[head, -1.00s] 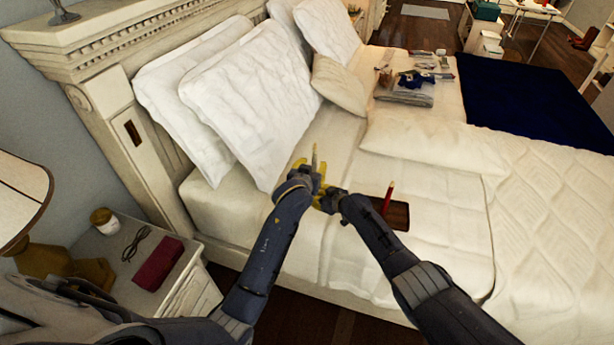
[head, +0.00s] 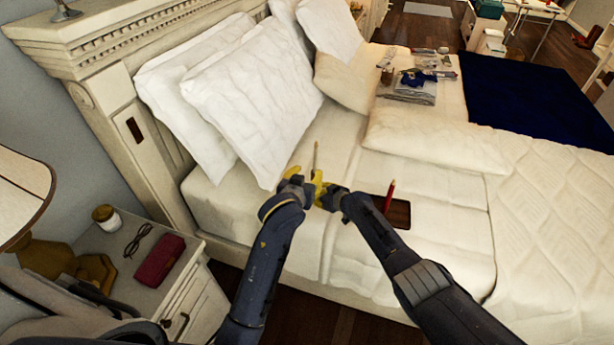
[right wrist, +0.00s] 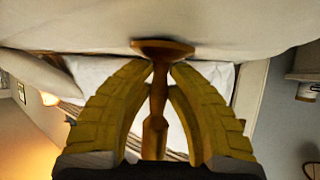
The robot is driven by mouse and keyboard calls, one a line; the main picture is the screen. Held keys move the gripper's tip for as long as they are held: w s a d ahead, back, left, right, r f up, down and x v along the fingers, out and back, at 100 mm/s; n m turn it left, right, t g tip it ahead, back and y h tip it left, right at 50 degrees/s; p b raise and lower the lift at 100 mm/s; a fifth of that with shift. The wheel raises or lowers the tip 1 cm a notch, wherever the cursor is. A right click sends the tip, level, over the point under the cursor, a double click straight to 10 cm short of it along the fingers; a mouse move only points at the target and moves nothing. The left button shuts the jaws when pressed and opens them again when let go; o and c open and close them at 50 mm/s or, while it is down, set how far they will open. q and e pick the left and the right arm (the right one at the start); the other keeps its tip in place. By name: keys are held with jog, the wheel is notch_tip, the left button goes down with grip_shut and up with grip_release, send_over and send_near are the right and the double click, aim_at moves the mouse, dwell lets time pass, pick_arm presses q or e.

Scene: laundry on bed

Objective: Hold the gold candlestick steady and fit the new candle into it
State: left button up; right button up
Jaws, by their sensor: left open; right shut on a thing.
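The gold candlestick (right wrist: 158,92) is between the yellow fingers of my right gripper (right wrist: 161,75) in the right wrist view. The fingers are shut on its stem; its round foot shows at the top of that picture. In the head view, a thin tan upright piece (head: 316,156) rises by the grippers; I cannot tell whether it is candlestick or candle. My left gripper (head: 306,174) is open close beside it, left of my right gripper (head: 327,197). A red candle (head: 389,196) stands upright at the brown tray (head: 400,215), right of both grippers and apart from them.
The tray lies on the cream bed (head: 450,245). White pillows (head: 250,100) lean on the headboard behind the grippers. Folded clothes (head: 405,95) lie farther back. A nightstand (head: 130,265) at left holds glasses, a jar and a red case (head: 160,260). Bed right of the tray is clear.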

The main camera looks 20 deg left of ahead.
jog(key=o, duration=0.9)
jog(key=shift+d, duration=0.1)
